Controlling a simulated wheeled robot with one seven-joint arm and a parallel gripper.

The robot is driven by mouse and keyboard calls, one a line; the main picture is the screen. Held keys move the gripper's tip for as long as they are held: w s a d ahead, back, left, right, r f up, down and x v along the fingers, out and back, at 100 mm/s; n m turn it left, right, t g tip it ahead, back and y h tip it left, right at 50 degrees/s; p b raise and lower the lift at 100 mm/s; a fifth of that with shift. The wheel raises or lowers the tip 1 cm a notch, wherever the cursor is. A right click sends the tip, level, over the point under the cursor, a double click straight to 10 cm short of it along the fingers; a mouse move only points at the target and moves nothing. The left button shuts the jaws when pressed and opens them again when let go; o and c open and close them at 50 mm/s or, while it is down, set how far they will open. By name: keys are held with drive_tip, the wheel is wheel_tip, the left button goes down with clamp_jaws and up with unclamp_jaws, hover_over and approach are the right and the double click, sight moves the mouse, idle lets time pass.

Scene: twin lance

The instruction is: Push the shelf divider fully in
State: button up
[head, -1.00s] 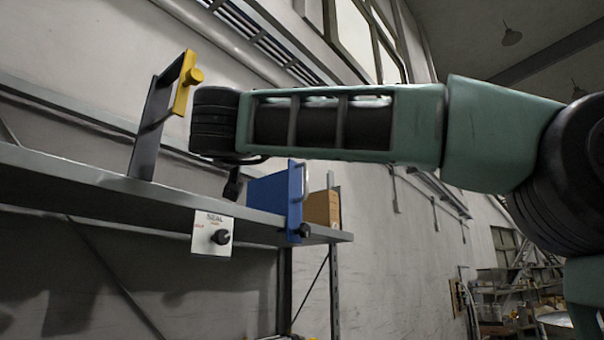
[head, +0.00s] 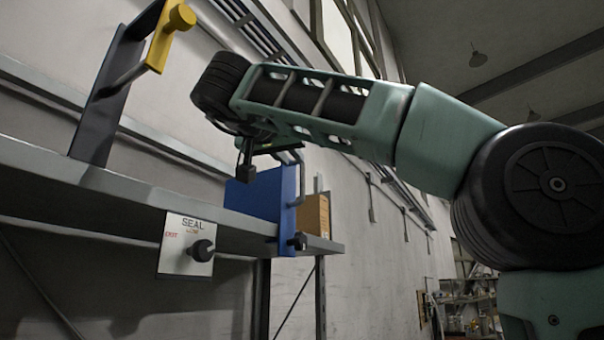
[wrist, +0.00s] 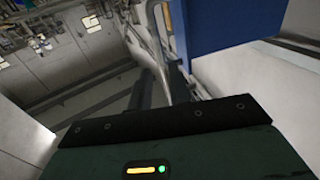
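The blue divider panel (head: 262,195) stands upright on the grey shelf (head: 120,190), with a grey bar handle (head: 298,178) on its front edge. In the wrist view the blue panel (wrist: 225,22) fills the upper right, close to my gripper. My gripper (head: 247,160) hangs at the end of my arm, beside the panel's top edge in the head view. A dark finger-like part overlaps the panel's upper left corner. I cannot tell whether it touches the panel or handle. The finger gap is not clear in either view.
A dark upright frame with a yellow knobbed bar (head: 165,38) stands on the shelf at left. A white SEAL plate with a black knob (head: 187,243) hangs on the shelf's front edge. A brown box (head: 313,214) sits behind the panel. Right of the shelf is open.

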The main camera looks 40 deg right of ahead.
sight(301, 168)
drive_tip(key=p+x, duration=0.1)
drive_tip(key=x, duration=0.8)
drive_tip(key=shift+w+d+p, duration=0.25)
drive_tip(key=shift+d+p, duration=0.05)
drive_tip(key=shift+p, duration=0.1)
clamp_jaws()
